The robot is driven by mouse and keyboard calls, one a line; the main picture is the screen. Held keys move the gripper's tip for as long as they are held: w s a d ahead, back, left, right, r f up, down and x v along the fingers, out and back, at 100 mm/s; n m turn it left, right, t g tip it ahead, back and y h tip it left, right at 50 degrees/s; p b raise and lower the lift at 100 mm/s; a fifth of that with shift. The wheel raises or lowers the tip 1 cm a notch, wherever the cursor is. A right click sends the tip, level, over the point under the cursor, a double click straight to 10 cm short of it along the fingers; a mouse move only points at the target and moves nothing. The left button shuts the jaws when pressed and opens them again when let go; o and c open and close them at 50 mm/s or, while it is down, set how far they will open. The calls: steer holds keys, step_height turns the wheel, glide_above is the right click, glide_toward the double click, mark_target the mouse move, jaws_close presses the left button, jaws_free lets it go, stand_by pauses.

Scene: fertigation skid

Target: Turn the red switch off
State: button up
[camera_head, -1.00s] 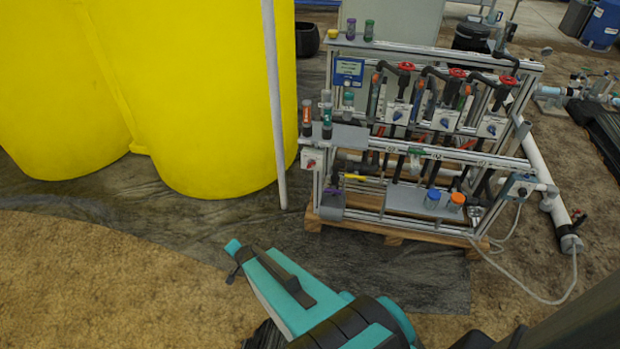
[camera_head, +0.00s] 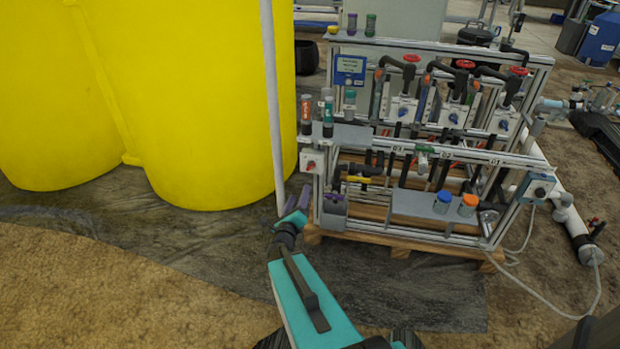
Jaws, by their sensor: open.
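The red switch (camera_head: 311,161) is a red knob on a small pale box at the left end of the skid's front rail. It faces me. My gripper (camera_head: 299,203) is at the end of my teal arm, below and slightly left of the switch in the picture. It is apart from the switch, open, and appears empty. The fingers are small and partly blend with the dark ground sheet. The knob's exact angle is too small to read.
The metal skid frame (camera_head: 480,155) stands on a wooden pallet (camera_head: 400,247). A white upright pole (camera_head: 272,100) and yellow tanks (camera_head: 200,100) stand left of the switch. Bottles (camera_head: 328,115) stand on a shelf above it. A grey holder (camera_head: 333,212) hangs below right. Ground in front is clear.

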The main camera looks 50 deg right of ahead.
steer(key=shift+s+d+r, duration=0.1)
steer(key=shift+s+d, duration=0.15)
steer(key=shift+w+d, duration=0.1)
stand_by(0.3)
steer(key=b, duration=0.7)
glide_toward(310, 168)
steer(key=shift+f+b, duration=0.35)
steer(key=shift+b, duration=0.1)
steer(key=b, duration=0.4)
steer(key=shift+w+d+m+b, duration=0.3)
steer(key=shift+w+d+b, duration=0.05)
steer(key=shift+d+b, duration=0.05)
steer(key=d+b, duration=0.1)
steer(key=b, duration=0.6)
steer(key=shift+w, duration=0.35)
steer(key=shift+r+b+x, duration=0.15)
steer(key=shift+b+x, duration=0.15)
steer(key=shift+x, duration=1.1)
steer(key=shift+r+b+x, duration=0.1)
steer(key=shift+b+x, duration=0.2)
steer(key=shift+x, duration=1.05)
